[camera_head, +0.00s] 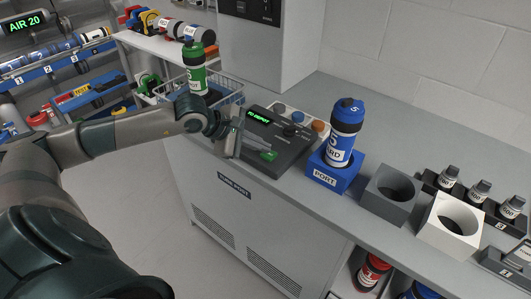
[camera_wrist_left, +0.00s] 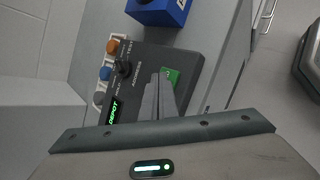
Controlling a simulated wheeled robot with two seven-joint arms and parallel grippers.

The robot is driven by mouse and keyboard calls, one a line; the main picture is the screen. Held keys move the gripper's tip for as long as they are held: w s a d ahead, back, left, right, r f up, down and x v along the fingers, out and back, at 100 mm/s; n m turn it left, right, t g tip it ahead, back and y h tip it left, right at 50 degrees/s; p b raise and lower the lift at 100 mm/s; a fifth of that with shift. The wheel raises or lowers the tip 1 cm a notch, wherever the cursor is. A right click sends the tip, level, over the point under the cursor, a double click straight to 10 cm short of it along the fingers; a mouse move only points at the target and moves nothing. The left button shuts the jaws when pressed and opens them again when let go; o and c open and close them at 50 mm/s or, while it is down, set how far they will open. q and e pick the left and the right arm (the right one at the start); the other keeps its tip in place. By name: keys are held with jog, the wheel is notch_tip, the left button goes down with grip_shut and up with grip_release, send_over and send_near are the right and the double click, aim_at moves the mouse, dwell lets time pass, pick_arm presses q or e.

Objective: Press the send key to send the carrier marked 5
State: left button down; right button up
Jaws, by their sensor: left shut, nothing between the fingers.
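The dark control console (camera_head: 288,158) stands on the bench with a lit green display (camera_head: 258,116) and a green key (camera_head: 269,155) at its front. My left gripper (camera_head: 234,152) is shut and empty, over the console's left side. In the left wrist view its fingers (camera_wrist_left: 163,80) reach beside the green key (camera_wrist_left: 174,77) and partly cover its edge; I cannot tell whether they touch it. The blue carrier marked 5 (camera_head: 345,130) stands upright in the blue block labelled PORT (camera_head: 334,174), right of the console. My right gripper is out of view.
A green carrier (camera_head: 194,75) stands by a wire basket (camera_head: 233,89) behind my left wrist. A grey holder (camera_head: 386,194) and a white holder (camera_head: 450,228) are right of the port. Bench space behind the port is clear.

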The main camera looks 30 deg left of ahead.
aim_at(267, 154)
pick_arm(q)
jog(key=shift+s+a+f+b, duration=0.15)
jog(key=shift+f+b, duration=0.25)
jog(key=shift+f, duration=0.3)
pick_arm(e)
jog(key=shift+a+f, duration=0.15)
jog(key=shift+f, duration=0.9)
pick_arm(q)
jog(key=shift+w+d+r, duration=0.35)
jog(key=shift+w+d, duration=0.1)
jog(key=shift+w, duration=0.1)
jog(key=shift+r, duration=0.15)
jog(key=shift+w+d+r+p, duration=0.2)
jog(key=shift+r+p, duration=0.2)
jog(key=shift+r, duration=0.75)
jog(key=shift+w+d+r+p, duration=0.15)
jog(key=shift+r+p, duration=0.2)
jog(key=shift+r, duration=0.75)
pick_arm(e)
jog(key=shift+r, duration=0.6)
pick_arm(q)
jog(key=shift+a, duration=0.1)
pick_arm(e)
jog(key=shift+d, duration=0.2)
